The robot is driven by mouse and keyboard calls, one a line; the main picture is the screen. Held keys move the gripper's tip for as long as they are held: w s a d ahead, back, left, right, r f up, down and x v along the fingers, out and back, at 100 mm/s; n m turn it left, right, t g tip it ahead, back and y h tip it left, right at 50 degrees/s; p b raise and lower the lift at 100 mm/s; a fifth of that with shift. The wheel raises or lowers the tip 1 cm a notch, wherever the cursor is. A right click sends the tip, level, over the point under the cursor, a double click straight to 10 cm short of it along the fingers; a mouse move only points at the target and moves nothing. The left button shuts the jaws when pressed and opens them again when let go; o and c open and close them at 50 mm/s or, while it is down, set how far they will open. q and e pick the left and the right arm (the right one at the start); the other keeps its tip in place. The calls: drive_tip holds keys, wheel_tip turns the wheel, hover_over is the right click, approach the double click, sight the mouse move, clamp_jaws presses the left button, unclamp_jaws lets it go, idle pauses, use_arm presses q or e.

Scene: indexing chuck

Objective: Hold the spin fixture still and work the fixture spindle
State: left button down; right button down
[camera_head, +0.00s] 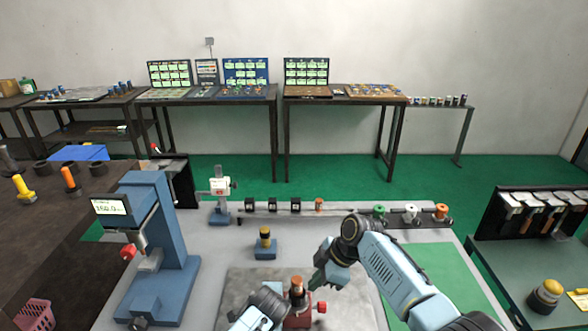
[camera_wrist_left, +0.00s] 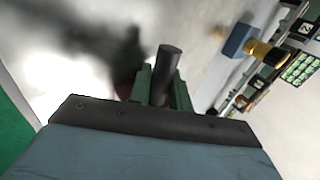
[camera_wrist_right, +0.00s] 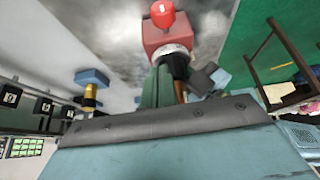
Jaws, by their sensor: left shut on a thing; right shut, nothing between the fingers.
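The spin fixture (camera_head: 299,320) has a red base on a grey metal plate, with a red knob (camera_head: 321,307) at its side. The fixture spindle (camera_head: 297,282), with a copper-coloured top, stands upright on it. In the right wrist view, the red base (camera_wrist_right: 168,35) and the spindle (camera_wrist_right: 179,68) show beyond my right gripper (camera_wrist_right: 157,88), which is shut, empty, and beside the spindle. Contact is unclear. In the head view, my right gripper (camera_head: 318,281) is right of the spindle. My left gripper (camera_wrist_left: 162,90) is shut on a dark cylinder (camera_wrist_left: 168,60); its link to the fixture is unclear.
A blue press with a display (camera_head: 165,235) stands left on the bench. A blue block with a yellow-banded post (camera_head: 265,245) sits behind the fixture. A rail with several small parts (camera_head: 320,205) runs along the back.

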drive_tip(key=shift+f, duration=0.15)
drive_tip(key=shift+s+a, duration=0.35)
drive_tip(key=shift+a, duration=0.3)
idle(0.8)
drive_tip(key=shift+s, duration=0.25)
drive_tip(key=shift+s+f, duration=0.1)
drive_tip(key=shift+s, duration=0.9)
drive_tip(key=shift+s+a, duration=0.15)
drive_tip(key=shift+d, duration=0.35)
wheel_tip(320, 180, up, 6)
hover_over(302, 303)
drive_tip(key=d, duration=0.3)
